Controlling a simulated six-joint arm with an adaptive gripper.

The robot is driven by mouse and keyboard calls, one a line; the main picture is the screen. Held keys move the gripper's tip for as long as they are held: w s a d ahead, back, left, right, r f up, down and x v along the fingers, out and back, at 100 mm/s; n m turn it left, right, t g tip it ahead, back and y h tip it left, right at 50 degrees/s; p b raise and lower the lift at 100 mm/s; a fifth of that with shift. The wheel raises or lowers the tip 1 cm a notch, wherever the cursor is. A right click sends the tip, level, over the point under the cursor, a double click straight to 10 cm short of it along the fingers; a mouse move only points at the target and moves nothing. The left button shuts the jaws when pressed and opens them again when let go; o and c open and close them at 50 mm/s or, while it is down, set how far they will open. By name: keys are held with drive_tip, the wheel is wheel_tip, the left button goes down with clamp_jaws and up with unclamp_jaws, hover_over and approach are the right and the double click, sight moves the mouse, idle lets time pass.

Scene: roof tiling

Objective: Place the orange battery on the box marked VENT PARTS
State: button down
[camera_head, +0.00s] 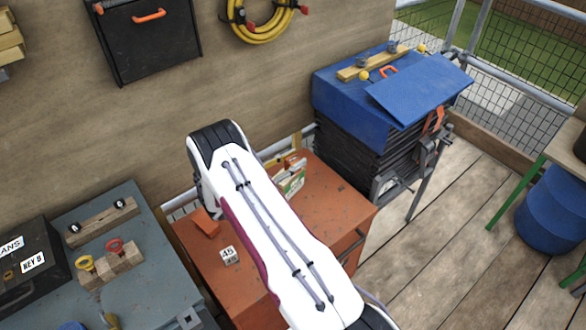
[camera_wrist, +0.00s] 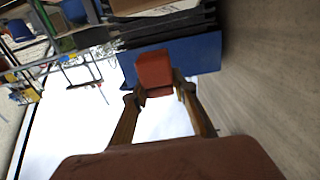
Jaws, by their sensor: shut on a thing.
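My gripper (camera_wrist: 158,92) is shut on an orange-red block, the orange battery (camera_wrist: 154,68), which sits between its two fingertips in the wrist view. The battery is held up, with a blue surface and dark stacked layers behind it. In the head view my white arm covers the middle of the picture, and I cannot make out my gripper or the held battery there. No label reading VENT PARTS can be read in either view, so I cannot tell which box it is.
A blue-topped dark stack (camera_head: 350,110) stands behind right. A grey bench (camera_head: 130,290) with a black labelled case (camera_head: 30,255) is at left.

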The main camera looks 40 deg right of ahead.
drive_tip(key=shift+f, duration=0.1)
drive_tip(key=shift+f, duration=1.75)
drive_tip(key=shift+f, duration=0.1)
drive_tip(key=c, duration=1.6)
unclamp_jaws()
drive_tip(key=shift+a, duration=0.1)
drive_tip(key=shift+a, duration=3.7)
drive_tip(key=shift+w, duration=0.1)
